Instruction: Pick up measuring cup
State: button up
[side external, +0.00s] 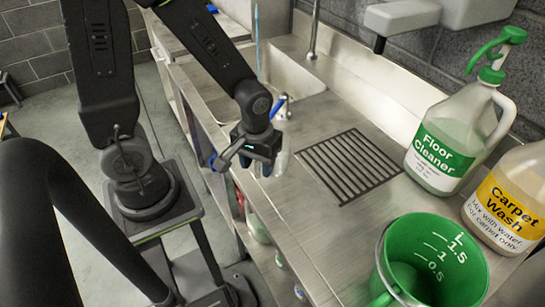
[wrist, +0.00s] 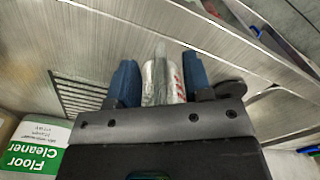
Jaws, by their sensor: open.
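The measuring cup (side external: 432,262) is a green cup with white marks reading 0.5, 1 and 1.5. It stands upright at the lower right of the side view, on the near end of the steel counter. Its mouth faces up and it looks empty. My gripper (side external: 249,133) is well to the left of it and farther back, near the counter edge by the sink. In the wrist view my gripper (wrist: 158,78) has its two blue fingertips apart. A clear item with red print (wrist: 163,78) shows between them; I cannot tell whether they touch it. The cup is not seen there.
A floor cleaner jug (side external: 455,140) with a green spray top and a carpet wash jug (side external: 512,200) stand behind the cup. A clear bottle (side external: 280,158) is close by my gripper. A dark drain grate (side external: 350,166) lies on open counter between gripper and jugs.

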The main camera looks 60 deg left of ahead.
jog(key=shift+f, duration=1.15)
jog(key=shift+c, duration=0.3)
grip_shut()
